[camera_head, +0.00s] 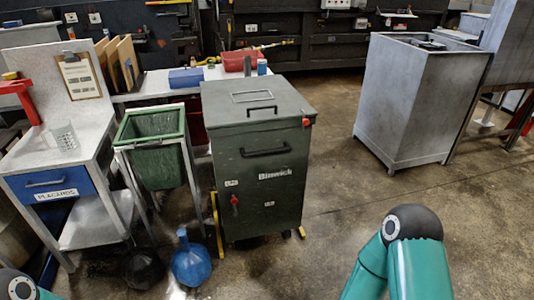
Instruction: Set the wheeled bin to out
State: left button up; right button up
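I cannot tell which of these is the wheeled bin. Parts of both my arms show at the bottom edge, but neither gripper is in view.
A workbench with a blue drawer (50,184) is at the left. Floor between cabinet and grey bin is clear.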

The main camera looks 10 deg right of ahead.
aim_at(265, 165)
jog(key=z, duration=0.05)
jog(key=i, duration=1)
jog(key=u, duration=0.05)
